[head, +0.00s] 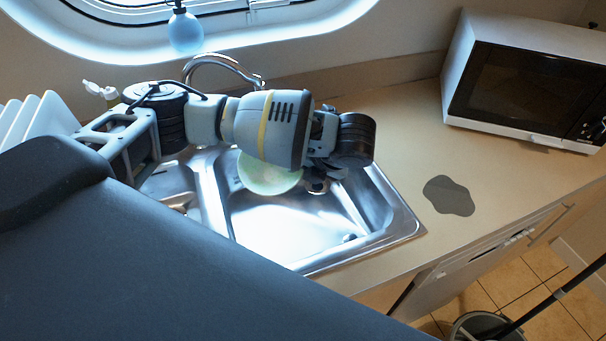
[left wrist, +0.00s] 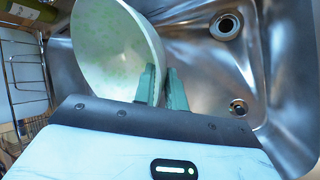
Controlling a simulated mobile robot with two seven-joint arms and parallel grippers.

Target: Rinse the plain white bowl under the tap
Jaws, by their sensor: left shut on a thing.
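A pale green-tinted bowl (head: 268,176) hangs tilted over the right basin of the steel sink (head: 290,262), partly hidden by my left arm. In the left wrist view the bowl (left wrist: 115,50) looks whitish with faint green specks, not plain white. My left gripper (left wrist: 163,86) is shut on the bowl's rim. In the head view its fingers are hidden behind the arm. The curved chrome tap (head: 222,60) stands behind the sink; its outlet is hidden and I see no water running. My right gripper is in neither view.
A microwave (head: 530,85) stands on the counter at the right, near a grey blotch-shaped patch (head: 448,195). White plates (head: 35,120) stand at the left. A blue soap bottle (head: 186,32) is at the window. A bucket (head: 485,327) is on the floor.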

